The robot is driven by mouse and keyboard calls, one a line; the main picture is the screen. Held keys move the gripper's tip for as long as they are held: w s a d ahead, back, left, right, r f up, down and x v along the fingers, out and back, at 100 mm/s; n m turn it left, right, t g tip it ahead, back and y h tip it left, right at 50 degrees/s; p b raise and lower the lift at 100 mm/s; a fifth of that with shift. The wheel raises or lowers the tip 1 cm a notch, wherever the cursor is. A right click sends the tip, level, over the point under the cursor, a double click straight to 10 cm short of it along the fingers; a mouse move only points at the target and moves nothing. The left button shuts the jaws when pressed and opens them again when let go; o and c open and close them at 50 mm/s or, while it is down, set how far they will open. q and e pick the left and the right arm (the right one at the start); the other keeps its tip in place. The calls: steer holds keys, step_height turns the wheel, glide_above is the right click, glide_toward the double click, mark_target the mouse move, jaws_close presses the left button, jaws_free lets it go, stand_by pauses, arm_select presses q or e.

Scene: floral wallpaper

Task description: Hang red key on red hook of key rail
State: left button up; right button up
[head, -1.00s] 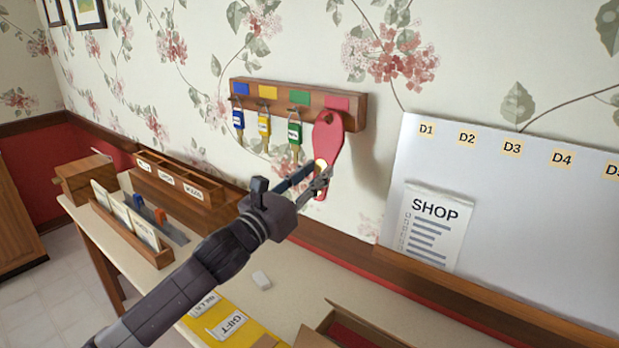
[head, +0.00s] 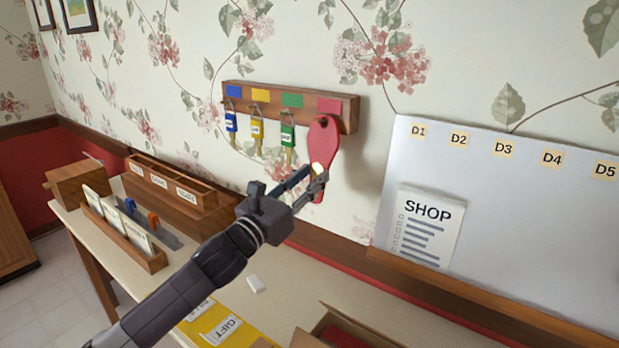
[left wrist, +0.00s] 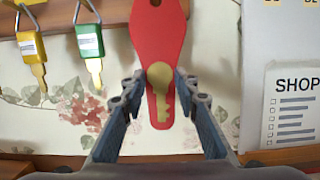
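The wooden key rail (head: 246,101) is on the wall, with blue, yellow, green and red patches. The red key (head: 323,142), a large red tag with a golden key, is upright in front of the rail's right end, just below the red patch (head: 329,105). Its tag hides the red hook. My left gripper (head: 318,180) is shut on the red key's lower part; in the left wrist view its fingertips flank the red tag (left wrist: 157,35) and golden key (left wrist: 160,90). Whether the tag's hole is around the hook cannot be told. My right gripper is not in view.
Blue (head: 231,122), yellow (head: 257,128) and green (head: 288,137) keys hang left of the red one. A whiteboard (head: 500,210) with a SHOP list stands to the right. Below is a desk with a wooden organizer (head: 170,198) and an open box (head: 345,325).

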arm_select(q)
steer(key=o, duration=0.3)
steer(key=shift+o, duration=0.2)
